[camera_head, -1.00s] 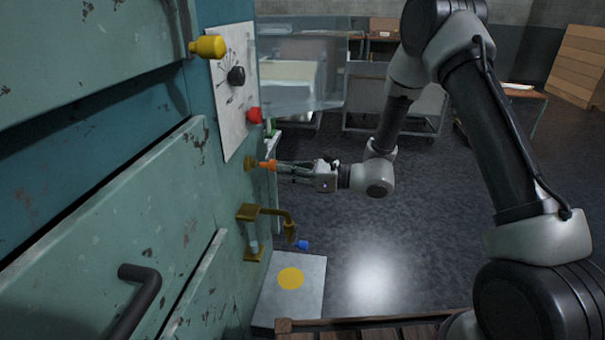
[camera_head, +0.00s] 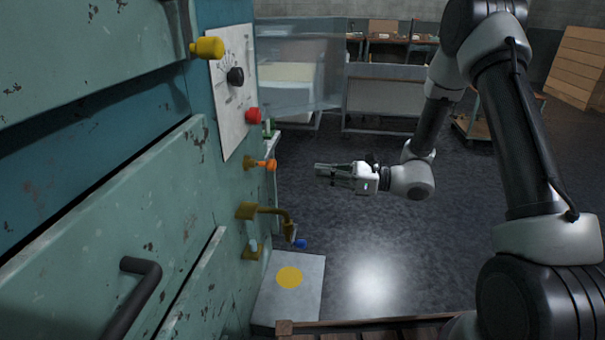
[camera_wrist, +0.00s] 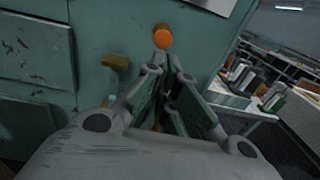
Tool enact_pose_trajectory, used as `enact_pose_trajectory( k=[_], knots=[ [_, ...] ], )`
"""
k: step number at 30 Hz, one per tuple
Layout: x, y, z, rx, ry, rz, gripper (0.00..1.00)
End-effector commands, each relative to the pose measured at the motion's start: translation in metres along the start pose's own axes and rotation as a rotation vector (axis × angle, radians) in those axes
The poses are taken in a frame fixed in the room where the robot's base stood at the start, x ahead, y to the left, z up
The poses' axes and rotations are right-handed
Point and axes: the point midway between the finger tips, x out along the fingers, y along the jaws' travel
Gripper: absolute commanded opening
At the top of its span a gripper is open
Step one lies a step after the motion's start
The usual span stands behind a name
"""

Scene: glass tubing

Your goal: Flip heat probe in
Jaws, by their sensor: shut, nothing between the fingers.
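A short brass lever with an orange knob (camera_head: 271,165) sticks out of the green cabinet front; the orange knob also shows in the wrist view (camera_wrist: 163,38). Below it is a bent brass arm (camera_head: 272,210) on a bracket, with a blue tip (camera_head: 300,243) at its lower end. I cannot tell for sure which of these is the heat probe. My gripper (camera_head: 318,170) is shut and empty, to the right of the orange knob with a clear gap. In the wrist view, my fingertips (camera_wrist: 167,64) point toward the orange knob.
The cabinet (camera_head: 110,200) fills the left side, with a dark handle (camera_head: 140,290). Above the orange knob are a red knob (camera_head: 253,116), a black dial (camera_head: 236,76) and a yellow knob (camera_head: 207,47). A clear panel (camera_head: 300,65) juts out. Open floor lies around my gripper.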

Motion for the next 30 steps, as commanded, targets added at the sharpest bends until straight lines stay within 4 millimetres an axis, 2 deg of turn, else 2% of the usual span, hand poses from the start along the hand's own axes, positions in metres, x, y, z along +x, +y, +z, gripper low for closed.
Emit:
enact_pose_trajectory(
  k=[3,7,19,21,23,26,28,30],
  knots=[
    [-0.018,0.0,0.0,0.001,0.0,-0.003,0.0],
    [-0.029,0.0,0.0,0.001,-0.001,0.0,0.0],
    [-0.032,0.0,0.0,-0.004,0.0,0.0,0.0],
    [-0.032,0.001,-0.006,-0.026,0.024,0.005,0.0],
    [-0.036,0.011,-0.015,-0.043,0.058,0.041,0.0],
    [-0.047,0.037,-0.033,-0.062,0.127,0.131,0.0],
    [-0.059,0.062,-0.044,-0.085,0.182,0.217,0.0],
    [-0.078,0.088,-0.046,-0.144,0.247,0.325,0.0]
  ],
)
